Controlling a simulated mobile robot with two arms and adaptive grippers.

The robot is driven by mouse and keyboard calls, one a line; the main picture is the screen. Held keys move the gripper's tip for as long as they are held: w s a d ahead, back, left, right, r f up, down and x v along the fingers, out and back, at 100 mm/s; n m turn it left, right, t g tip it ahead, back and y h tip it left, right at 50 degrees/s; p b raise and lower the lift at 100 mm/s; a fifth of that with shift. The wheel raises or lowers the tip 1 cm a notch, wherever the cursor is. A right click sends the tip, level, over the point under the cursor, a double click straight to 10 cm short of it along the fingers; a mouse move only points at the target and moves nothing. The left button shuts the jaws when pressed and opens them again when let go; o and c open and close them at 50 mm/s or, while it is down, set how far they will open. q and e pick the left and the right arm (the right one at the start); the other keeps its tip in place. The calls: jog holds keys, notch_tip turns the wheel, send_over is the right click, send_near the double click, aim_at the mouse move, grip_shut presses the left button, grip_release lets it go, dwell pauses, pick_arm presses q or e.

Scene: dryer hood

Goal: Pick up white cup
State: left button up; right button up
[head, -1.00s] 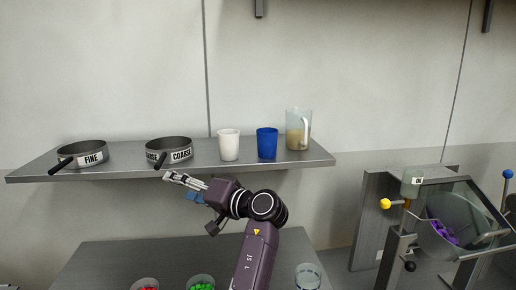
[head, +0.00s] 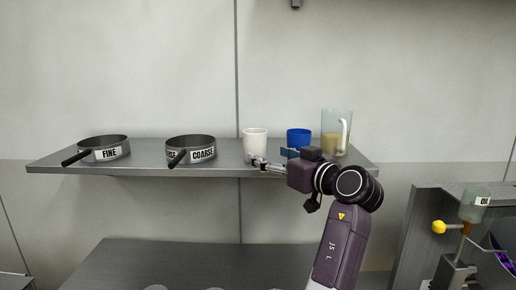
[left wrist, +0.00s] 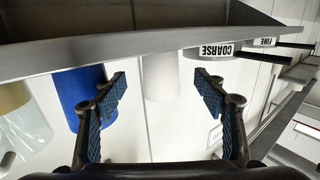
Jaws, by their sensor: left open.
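The white cup (head: 254,142) stands upright on the metal shelf (head: 70,160), between the coarse sieve and the blue cup. My left gripper (head: 258,162) is open and empty at the shelf's front, by the lower part of the white cup. In the left wrist view, which is upside down, the white cup (left wrist: 160,78) shows between the two spread fingers. I cannot tell whether a finger touches it. The blue cup (head: 299,136) is partly hidden behind my gripper. My right gripper is not in view.
A clear jug (head: 337,131) with tan contents stands at the shelf's right end. The coarse sieve (head: 191,149) and fine sieve (head: 103,148) are to the left, handles over the front edge. A machine with a yellow knob (head: 439,227) stands lower right.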

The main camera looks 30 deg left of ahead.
aim_at(260, 152)
pick_arm(q)
jog(key=shift+p+x, duration=0.45)
jog(key=shift+x, duration=0.6)
jog(key=shift+a+r+p, duration=0.2)
jog(key=shift+a+p, duration=0.2)
jog(key=shift+a, duration=0.25)
jog(key=p+x, duration=0.3)
jog(key=x, duration=0.1)
jog(key=shift+w, duration=0.15)
jog(key=shift+a+f, duration=0.2)
jog(key=shift+c, duration=0.2)
jog(key=shift+d, duration=0.15)
jog(key=c, duration=1.3)
